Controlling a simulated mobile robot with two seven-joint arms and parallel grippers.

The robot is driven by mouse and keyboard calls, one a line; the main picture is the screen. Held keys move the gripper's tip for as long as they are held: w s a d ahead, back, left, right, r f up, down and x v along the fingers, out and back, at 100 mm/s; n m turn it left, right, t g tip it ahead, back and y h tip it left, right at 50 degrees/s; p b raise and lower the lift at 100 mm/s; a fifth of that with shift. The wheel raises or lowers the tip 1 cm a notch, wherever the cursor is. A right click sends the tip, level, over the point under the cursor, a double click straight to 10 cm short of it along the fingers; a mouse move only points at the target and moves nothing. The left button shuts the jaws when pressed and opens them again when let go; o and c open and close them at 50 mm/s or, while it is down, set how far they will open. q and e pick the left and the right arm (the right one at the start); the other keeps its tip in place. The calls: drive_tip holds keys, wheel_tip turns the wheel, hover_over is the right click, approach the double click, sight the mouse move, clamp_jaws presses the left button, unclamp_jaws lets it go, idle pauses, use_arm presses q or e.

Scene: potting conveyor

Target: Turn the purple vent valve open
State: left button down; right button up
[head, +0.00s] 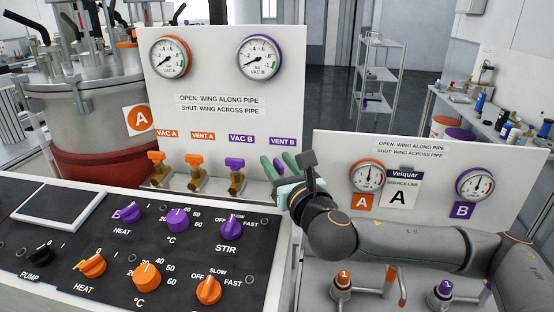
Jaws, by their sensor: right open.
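The purple vent valve (277,166) is under the purple VENT B label (283,141) on the left white panel. Only a sliver of purple shows between my fingers, so I cannot tell which way its wing points. My right gripper (280,162) is open at this valve, with its green fingers apart and seemingly on either side of the wing. Contact cannot be made out. The gripper body and wrist hide the valve's lower part and pipe. My left gripper is not in view.
The purple VAC B valve (235,163) stands just left, beside the orange VENT A valve (195,160) and orange VAC A valve (156,157). A black console (150,240) with knobs lies in front. A second gauge panel (420,160) stands right, behind my right arm.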

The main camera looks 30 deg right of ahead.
clamp_jaws()
idle(0.4)
